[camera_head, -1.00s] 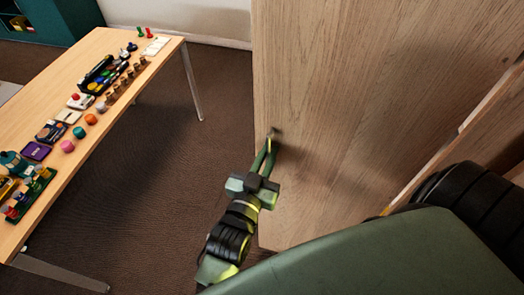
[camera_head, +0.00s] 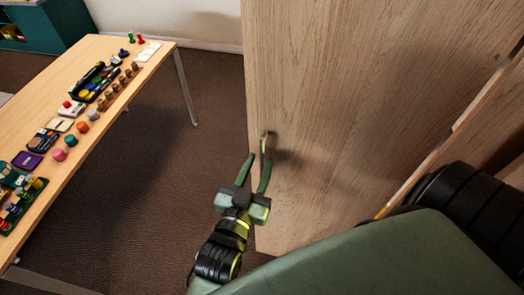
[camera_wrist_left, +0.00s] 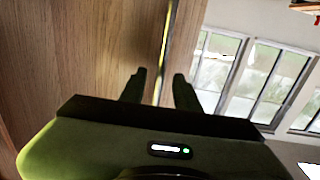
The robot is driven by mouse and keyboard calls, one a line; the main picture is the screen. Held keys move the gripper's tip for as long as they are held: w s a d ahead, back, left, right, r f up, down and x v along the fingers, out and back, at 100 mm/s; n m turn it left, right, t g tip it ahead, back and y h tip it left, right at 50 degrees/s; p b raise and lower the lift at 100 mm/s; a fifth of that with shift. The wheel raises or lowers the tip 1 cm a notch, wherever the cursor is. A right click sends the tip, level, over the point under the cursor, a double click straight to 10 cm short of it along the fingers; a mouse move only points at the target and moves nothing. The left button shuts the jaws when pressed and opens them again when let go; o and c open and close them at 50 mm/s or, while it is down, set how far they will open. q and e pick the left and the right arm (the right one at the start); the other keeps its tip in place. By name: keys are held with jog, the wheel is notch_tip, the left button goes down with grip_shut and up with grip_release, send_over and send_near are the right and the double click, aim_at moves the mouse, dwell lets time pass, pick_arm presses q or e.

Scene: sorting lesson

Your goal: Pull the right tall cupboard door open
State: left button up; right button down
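The tall wooden cupboard door (camera_head: 350,90) fills the middle of the head view and stands swung out, with floor visible past its left edge. A slim metal handle (camera_head: 265,143) is on the door near that edge. My left gripper (camera_head: 258,160) is open, its fingers apart at the lower end of the handle. In the left wrist view, the handle (camera_wrist_left: 168,45) runs between the spread fingertips (camera_wrist_left: 158,82), with the door (camera_wrist_left: 80,60) to its left. Contact between fingers and handle cannot be told. My right gripper is out of view.
A long table (camera_head: 100,125) with several small coloured items stands at the left. Brown carpet (camera_head: 150,190) is free between table and door. A wooden edge (camera_head: 450,130) shows at the right. Windows (camera_wrist_left: 250,75) show in the left wrist view.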

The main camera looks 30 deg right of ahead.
pick_arm(q)
jog(key=b+v, duration=0.1)
jog(key=v, duration=0.4)
jog(key=shift+a, duration=0.1)
dwell(0.3)
jog(key=w+a+f+n+g+y+b, duration=0.1)
jog(key=w+a+f+y, duration=0.15)
jog(key=f, duration=0.75)
jog(key=w+a+f+n+y, duration=0.15)
jog(key=a+f, duration=0.25)
jog(key=f, duration=0.6)
jog(key=s+a+f+n+g+y+b, duration=0.1)
jog(key=s+a+f+y, duration=0.15)
jog(key=a+f, duration=0.65)
jog(key=s+a+f+n+g+y+b, duration=0.1)
jog(key=s+a+f+g+y, duration=0.2)
jog(key=f, duration=0.9)
jog(key=s+a+f+n+g+y, duration=0.1)
jog(key=s+a+f+g+y, duration=0.1)
jog(key=s+a+f, duration=0.85)
jog(key=s+a+f+n+g+y, duration=0.1)
jog(key=s+a+f, duration=0.3)
jog(key=s+a, duration=0.2)
jog(key=s+a+f+n+g+y+b, duration=0.1)
jog(key=s+a+f+g, duration=0.1)
jog(key=s+a+f, duration=0.3)
jog(key=s, duration=0.4)
jog(key=shift+s+a+f+b, duration=0.25)
jog(key=shift+s+a+b, duration=0.05)
jog(key=shift+a, duration=0.1)
